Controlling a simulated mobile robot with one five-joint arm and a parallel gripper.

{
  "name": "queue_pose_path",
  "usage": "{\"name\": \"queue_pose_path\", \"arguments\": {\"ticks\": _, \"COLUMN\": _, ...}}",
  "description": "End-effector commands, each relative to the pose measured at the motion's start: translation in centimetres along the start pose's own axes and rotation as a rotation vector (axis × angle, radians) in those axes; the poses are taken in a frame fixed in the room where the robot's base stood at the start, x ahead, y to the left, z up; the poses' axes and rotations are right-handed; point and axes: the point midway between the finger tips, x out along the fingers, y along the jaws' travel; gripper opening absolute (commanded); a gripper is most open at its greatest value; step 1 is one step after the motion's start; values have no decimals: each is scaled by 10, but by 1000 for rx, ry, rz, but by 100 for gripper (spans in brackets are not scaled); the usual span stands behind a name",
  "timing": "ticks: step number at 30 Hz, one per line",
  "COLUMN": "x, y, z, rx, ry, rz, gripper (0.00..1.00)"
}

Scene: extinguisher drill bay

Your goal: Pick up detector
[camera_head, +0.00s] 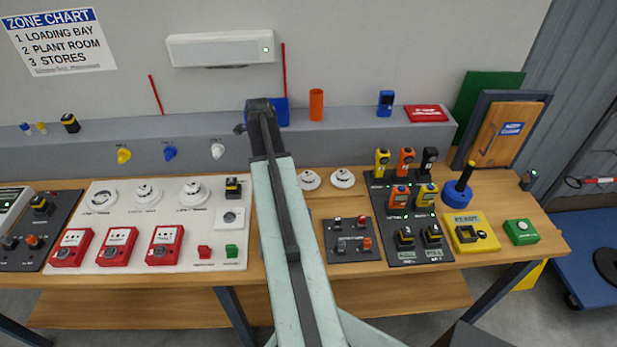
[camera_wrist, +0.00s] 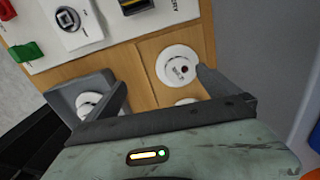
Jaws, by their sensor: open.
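Two loose white round detectors stand on the wooden bench right of my arm in the head view, a left one (camera_head: 310,180) and a right one (camera_head: 343,178). Three more (camera_head: 147,194) sit on the white panel. In the wrist view my gripper (camera_wrist: 160,80) is open, with nothing held between its fingers. A white detector (camera_wrist: 178,67) with small dark lettering lies on the wood by the right finger. Another (camera_wrist: 187,101) is mostly hidden behind the gripper body. A white round thing (camera_wrist: 88,103) shows partly behind the left finger, inside a grey holder.
The white panel (camera_head: 215,262) carries red call points (camera_head: 115,246) and buttons. Dark boards with switches (camera_head: 352,240) and handheld units (camera_head: 398,197) stand to the right. A raised grey ledge (camera_head: 345,122) runs behind the bench. My arm hides the bench middle.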

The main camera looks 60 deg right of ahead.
Motion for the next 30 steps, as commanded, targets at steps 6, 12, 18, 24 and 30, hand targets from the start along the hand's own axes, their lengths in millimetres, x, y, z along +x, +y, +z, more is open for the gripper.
{"name": "queue_pose_path", "arguments": {"ticks": 6, "x": -3, "y": -46, "z": -124, "rx": 609, "ry": 3, "rz": 6, "gripper": 100}}
{"name": "queue_pose_path", "arguments": {"ticks": 12, "x": 0, "y": -48, "z": -140, "rx": 702, "ry": 3, "rz": 6, "gripper": 100}}
{"name": "queue_pose_path", "arguments": {"ticks": 18, "x": 24, "y": -48, "z": -139, "rx": 698, "ry": 3, "rz": 6, "gripper": 100}}
{"name": "queue_pose_path", "arguments": {"ticks": 24, "x": 27, "y": -48, "z": -139, "rx": 696, "ry": 3, "rz": 6, "gripper": 100}}
{"name": "queue_pose_path", "arguments": {"ticks": 30, "x": 56, "y": -45, "z": -139, "rx": 695, "ry": 3, "rz": 5, "gripper": 100}}
